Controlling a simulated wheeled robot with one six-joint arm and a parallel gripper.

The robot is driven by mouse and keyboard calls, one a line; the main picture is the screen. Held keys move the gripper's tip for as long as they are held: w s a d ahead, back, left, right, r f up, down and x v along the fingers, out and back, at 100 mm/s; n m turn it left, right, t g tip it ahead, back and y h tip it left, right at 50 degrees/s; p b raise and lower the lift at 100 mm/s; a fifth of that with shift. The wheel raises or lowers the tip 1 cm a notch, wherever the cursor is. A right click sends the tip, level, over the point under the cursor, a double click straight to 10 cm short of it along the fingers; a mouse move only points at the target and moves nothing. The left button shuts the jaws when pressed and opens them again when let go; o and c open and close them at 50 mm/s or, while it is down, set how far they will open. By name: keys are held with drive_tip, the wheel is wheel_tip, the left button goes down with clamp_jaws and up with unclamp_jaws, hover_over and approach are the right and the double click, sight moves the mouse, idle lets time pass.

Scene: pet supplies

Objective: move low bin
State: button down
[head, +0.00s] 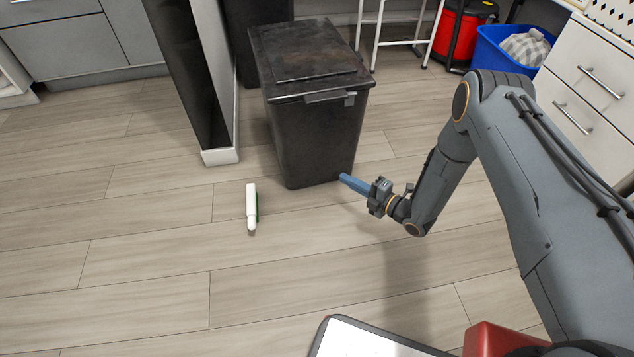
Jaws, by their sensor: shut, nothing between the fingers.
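A dark, scuffed bin with a lid and a front latch (312,140) stands upright on the floor, just above the middle of the head view. A low, open blue bin (512,58) stands at the upper right with a light grey checked bundle in it. I cannot tell which of the two the task means. My gripper (345,179) is low, by the dark bin's lower right front corner, with its blue fingers pointing left. It is shut and empty. I cannot tell whether the fingertips touch the bin.
A white and green bottle (252,207) is on the floor left of the dark bin. A dark panel with a pale edge (220,157) stands behind it. White drawers (590,85) are at the right, a red canister (462,35) at the back. The left floor is clear.

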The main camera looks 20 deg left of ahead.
drive_tip(key=s+f+n+y+b, duration=0.1)
drive_tip(key=s+f+n+y, duration=0.1)
drive_tip(key=s+f, duration=0.15)
drive_tip(key=g+b, duration=0.1)
drive_tip(key=b, duration=0.4)
approach(305, 168)
drive_tip(key=s+a, duration=0.2)
drive_tip(key=a, duration=0.1)
drive_tip(key=shift+w+a+b, duration=0.8)
drive_tip(key=shift+w+a, duration=0.15)
drive_tip(key=shift+w, duration=0.2)
drive_tip(key=shift+w+a+r, duration=0.1)
drive_tip(key=shift+w+a, duration=0.25)
drive_tip(key=shift+w, duration=0.15)
